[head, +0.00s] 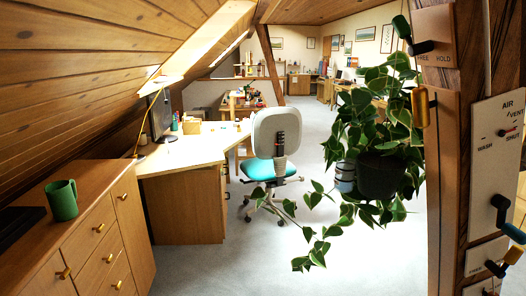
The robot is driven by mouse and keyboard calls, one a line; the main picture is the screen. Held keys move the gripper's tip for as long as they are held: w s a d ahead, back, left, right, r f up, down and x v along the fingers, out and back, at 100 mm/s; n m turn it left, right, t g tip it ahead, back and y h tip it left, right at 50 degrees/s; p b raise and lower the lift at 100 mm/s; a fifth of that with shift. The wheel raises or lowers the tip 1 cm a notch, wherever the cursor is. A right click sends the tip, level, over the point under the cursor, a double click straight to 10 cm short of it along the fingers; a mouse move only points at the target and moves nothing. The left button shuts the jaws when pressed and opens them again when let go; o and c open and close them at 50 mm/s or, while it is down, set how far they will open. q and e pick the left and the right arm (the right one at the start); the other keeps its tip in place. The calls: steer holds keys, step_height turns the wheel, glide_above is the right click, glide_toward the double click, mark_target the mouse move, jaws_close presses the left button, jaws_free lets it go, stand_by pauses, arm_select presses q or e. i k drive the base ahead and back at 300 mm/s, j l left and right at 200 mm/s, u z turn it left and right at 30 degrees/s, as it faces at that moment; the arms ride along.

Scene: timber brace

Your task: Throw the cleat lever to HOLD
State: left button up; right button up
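The cleat lever (402,27) is at the top right, on a wooden plate (438,32) fixed to the timber post. It has a black arm and a dark green grip. The grip points up and to the left, on the side of the partly hidden word that ends in "REE". The word HOLD is at the plate's right. Neither of my grippers is in view.
A leafy plant in a dark hanging pot (379,176) is left of the post, below the lever. A desk, chair (275,135) and cabinet with a green mug (62,200) stand left.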

mark_target(401, 26)
steer(key=i+l+z, duration=0.1)
steer(key=l+z, duration=0.35)
steer(key=i+l+z, duration=0.2)
steer(key=z, duration=0.25)
